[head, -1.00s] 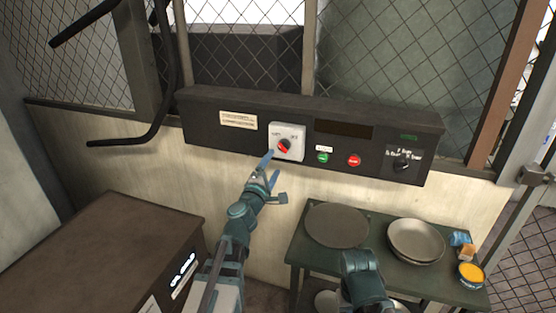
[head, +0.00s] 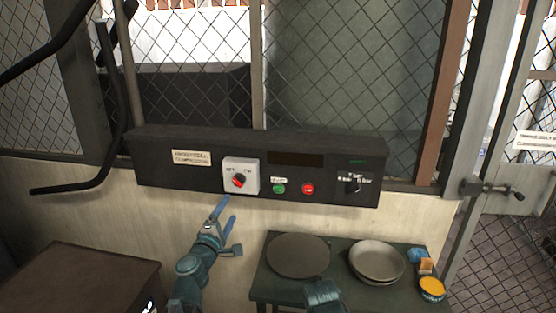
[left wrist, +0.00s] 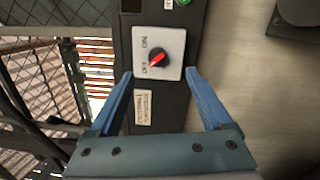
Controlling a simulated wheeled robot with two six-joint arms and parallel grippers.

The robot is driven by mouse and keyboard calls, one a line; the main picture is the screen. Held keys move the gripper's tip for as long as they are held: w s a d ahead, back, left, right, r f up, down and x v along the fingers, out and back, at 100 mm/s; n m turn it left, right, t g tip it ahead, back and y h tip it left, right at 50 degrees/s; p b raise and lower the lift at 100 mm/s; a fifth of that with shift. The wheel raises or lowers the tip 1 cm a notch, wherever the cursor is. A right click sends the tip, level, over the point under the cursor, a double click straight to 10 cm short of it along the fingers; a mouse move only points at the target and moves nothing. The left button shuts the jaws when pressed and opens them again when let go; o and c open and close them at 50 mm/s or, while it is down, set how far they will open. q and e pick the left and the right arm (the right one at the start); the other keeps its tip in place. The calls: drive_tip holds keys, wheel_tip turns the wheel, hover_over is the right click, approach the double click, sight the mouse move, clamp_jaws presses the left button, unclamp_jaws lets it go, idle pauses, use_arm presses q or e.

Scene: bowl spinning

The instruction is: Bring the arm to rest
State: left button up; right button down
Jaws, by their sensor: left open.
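My left gripper (head: 222,222) is open and empty, below the control panel (head: 330,192) in the head view. Its two blue fingers (left wrist: 160,95) stand wide apart in the left wrist view. Past the fingertips is a white switch plate with a red and black rotary knob (head: 239,181), which also shows in the left wrist view (left wrist: 156,58). The fingers are apart from the knob. Part of my right arm (head: 323,294) shows at the bottom edge of the head view; its fingers are not visible.
A dark green table (head: 262,287) at the lower right holds a flat round disc (head: 298,256), metal bowls (head: 377,259) and a yellow-topped tin (head: 432,287). A brown cabinet (head: 75,280) stands at lower left. Black bent bars (head: 75,189) hang at the left before the wire mesh.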

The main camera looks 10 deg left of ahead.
use_arm(q)
drive_tip(key=s+d+f+m+g+h, duration=0.2)
drive_tip(key=d+f+m+g+h, duration=0.35)
drive_tip(key=d+m, duration=0.45)
drive_tip(key=s+d+f+m+g, duration=0.45)
drive_tip(key=s+f+g, duration=0.2)
drive_tip(key=f, duration=0.35)
drive_tip(key=s+a+f+m+g+y, duration=0.4)
drive_tip(key=s+a+f+g+y, duration=0.3)
drive_tip(key=s, duration=0.3)
drive_tip(key=s+d+m+y, duration=0.2)
drive_tip(key=s+d, duration=0.4)
drive_tip(key=d, duration=0.3)
drive_tip(key=shift+s+d+f+m, duration=0.2)
drive_tip(key=shift+s+f+m, duration=0.2)
drive_tip(key=shift+m, duration=0.45)
